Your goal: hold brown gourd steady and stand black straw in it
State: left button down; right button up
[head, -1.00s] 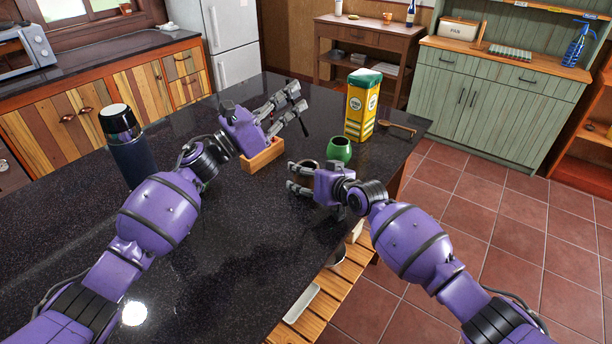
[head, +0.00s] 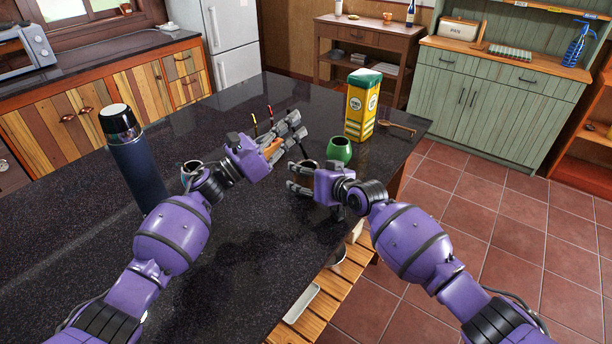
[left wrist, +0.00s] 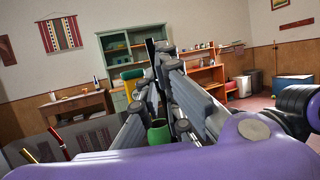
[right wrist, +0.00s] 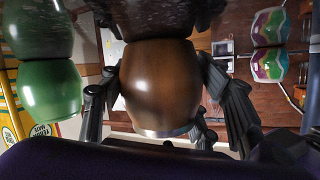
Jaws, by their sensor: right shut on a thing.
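The brown gourd (head: 309,164) stands on the dark counter, mostly hidden by my grippers in the head view. It fills the middle of the right wrist view (right wrist: 158,85), between the fingers. My right gripper (head: 294,178) is shut on it from the near side. My left gripper (head: 299,128) is above and behind the gourd, shut on the black straw (head: 304,150). The straw slants down from the fingertips, its lower end close to the gourd; I cannot tell whether it is inside. The straw also shows as a dark upright strip in the left wrist view (left wrist: 150,52).
A green gourd (head: 339,150) stands just right of the brown one, with a yellow carton (head: 361,108) behind it. A multicoloured gourd (head: 190,168) and dark flask (head: 134,160) stand left.

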pick_arm(q)
jog(key=shift+f, duration=1.1)
jog(key=c, duration=1.9)
grip_release()
jog(key=shift+o, duration=0.2)
jog(key=v, duration=0.8)
pick_arm(e)
jog(key=o, duration=1.4)
jog(key=shift+s, duration=0.1)
